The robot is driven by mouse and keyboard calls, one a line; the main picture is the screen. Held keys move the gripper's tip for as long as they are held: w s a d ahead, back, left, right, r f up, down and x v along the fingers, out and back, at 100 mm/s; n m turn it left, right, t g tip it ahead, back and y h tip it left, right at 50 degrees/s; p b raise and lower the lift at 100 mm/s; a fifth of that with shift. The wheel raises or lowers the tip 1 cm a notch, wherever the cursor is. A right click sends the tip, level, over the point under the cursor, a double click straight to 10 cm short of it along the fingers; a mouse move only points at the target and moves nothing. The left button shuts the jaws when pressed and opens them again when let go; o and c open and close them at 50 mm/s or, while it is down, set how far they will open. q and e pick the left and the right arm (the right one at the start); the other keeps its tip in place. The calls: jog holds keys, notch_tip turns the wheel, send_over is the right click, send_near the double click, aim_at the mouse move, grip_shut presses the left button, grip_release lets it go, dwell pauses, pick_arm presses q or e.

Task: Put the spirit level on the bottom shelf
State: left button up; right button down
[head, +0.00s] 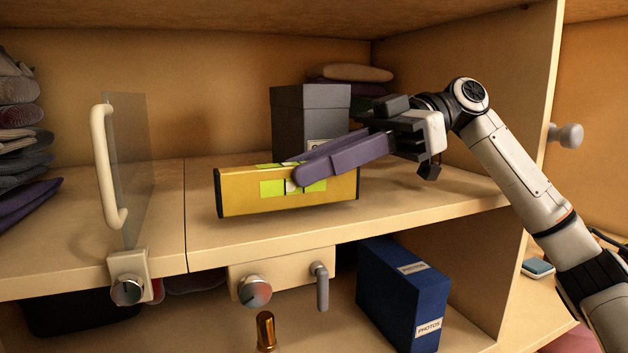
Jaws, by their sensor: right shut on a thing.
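The spirit level (238,196) is a yellow bar with bright green vial windows and dark end caps. It is at the middle of the upper shelf (420,200); I cannot tell whether it touches the board. My right gripper (300,173) reaches in from the right. Its long purple fingers are shut on the spirit level and cover part of its upper right side. The lower shelf (325,325) shows below, with a blue photo box (405,295) on it. My left gripper is not in view.
A grey box (310,115) stands behind the level, and folded clothes (20,130) are stacked at left. A clear panel with a cream handle (103,165) stands upright. A plate with knob and hook (285,280) hangs below the shelf edge. A brass object (265,330) stands lower down.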

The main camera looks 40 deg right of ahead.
jog(key=shift+f, duration=0.75)
jog(key=c, duration=1.6)
grip_release()
jog(key=shift+d+r, duration=0.1)
jog(key=v, duration=0.7)
jog(key=shift+d+b, duration=0.15)
jog(key=shift+b, duration=0.15)
